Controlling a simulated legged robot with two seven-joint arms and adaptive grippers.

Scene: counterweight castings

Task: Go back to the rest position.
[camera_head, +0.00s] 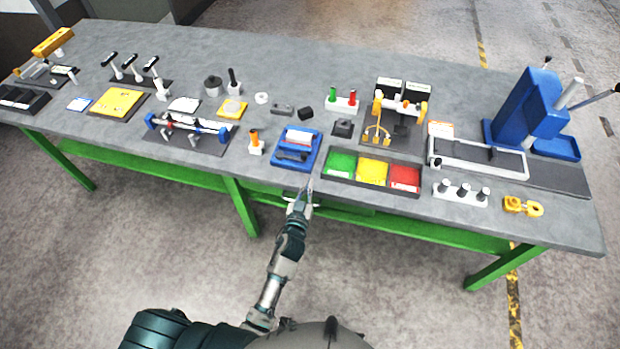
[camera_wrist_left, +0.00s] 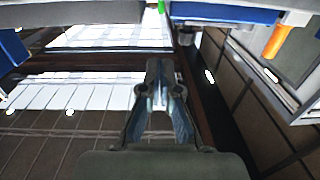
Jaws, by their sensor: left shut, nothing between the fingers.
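My left gripper (camera_head: 303,192) is in the head view, in front of the workbench's front edge, just below the blue tray. It is shut, with nothing between its fingers. In the left wrist view the gripper (camera_wrist_left: 158,68) shows with its fingers together and empty. The grey bench top (camera_head: 205,185) lies beyond it. My right gripper is in neither view.
Near the edge are a blue tray (camera_head: 279,161), a bin with green, yellow and red sections (camera_head: 318,174), and an orange-topped post (camera_head: 255,146). A blue press (camera_head: 525,108) stands at right. Green legs (camera_head: 240,205) support the bench. Floor in front is clear.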

